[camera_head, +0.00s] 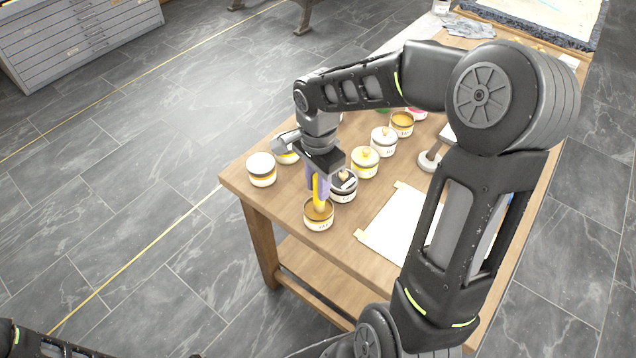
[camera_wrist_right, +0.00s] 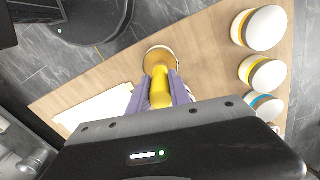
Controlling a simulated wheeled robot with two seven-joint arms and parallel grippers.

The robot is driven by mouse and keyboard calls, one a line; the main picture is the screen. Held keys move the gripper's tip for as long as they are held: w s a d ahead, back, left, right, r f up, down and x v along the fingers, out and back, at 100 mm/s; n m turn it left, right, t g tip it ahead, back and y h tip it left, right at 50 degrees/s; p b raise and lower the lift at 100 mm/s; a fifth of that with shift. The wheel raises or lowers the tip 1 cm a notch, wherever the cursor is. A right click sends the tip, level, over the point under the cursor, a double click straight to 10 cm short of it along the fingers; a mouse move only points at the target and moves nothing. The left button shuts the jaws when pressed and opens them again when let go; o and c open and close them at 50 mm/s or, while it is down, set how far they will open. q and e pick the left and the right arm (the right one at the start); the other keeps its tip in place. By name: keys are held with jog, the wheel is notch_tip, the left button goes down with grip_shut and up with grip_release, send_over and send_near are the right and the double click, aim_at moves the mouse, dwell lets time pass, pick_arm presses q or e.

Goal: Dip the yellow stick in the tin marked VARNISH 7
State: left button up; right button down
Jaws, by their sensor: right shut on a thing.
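My right gripper (camera_head: 318,180) has purple fingers and is shut on the yellow stick (camera_head: 320,194), which points down. The stick's lower end overlaps the mouth of an open tin (camera_head: 319,223) with amber-brown contents near the table's front corner. I cannot tell how deep the end is, or whether it touches the contents. In the right wrist view, the stick (camera_wrist_right: 161,90) sits between the fingers, with the tin (camera_wrist_right: 161,53) beyond its end. The tin's label is too small to read, so I cannot confirm VARNISH 7. My left gripper is out of view.
A white sheet (camera_head: 390,225) lies to the right.

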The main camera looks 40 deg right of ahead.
jog(key=shift+s+f+b, duration=0.1)
jog(key=shift+f+b, duration=0.5)
jog(key=shift+b, duration=0.1)
dwell(2.3)
jog(key=shift+r+p, duration=2.35)
jog(key=shift+r, duration=1.25)
